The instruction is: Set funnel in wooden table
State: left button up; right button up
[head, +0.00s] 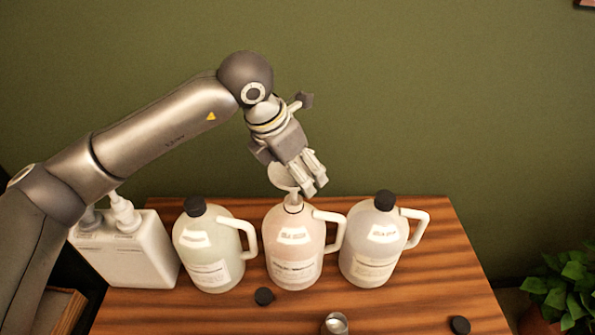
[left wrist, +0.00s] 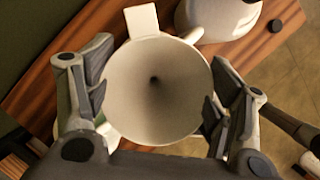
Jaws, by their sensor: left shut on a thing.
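A white funnel (head: 281,178) is in my left gripper (head: 316,184), above the uncapped middle jug (head: 292,245) with pinkish contents. Its spout is at the jug's mouth; I cannot tell how far it goes in. The left wrist view looks into the wide funnel cone (left wrist: 157,75), with a finger of the left gripper (left wrist: 160,105) on each side. The gripper is shut on the funnel. The wooden table (head: 410,290) stands below, bearing the jugs; it also shows in the left wrist view (left wrist: 42,92). My right gripper is not in view.
Capped jugs stand left (head: 209,245) and right (head: 373,245) of the middle one. A white pump container (head: 130,255) is at far left. Loose black caps (head: 264,296) (head: 460,325) and a metal cup (head: 335,323) are in front. The table's right side is mostly clear.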

pick_arm(q)
jog(key=shift+r+p, duration=0.35)
jog(key=shift+r, duration=0.95)
jog(key=shift+f, duration=0.1)
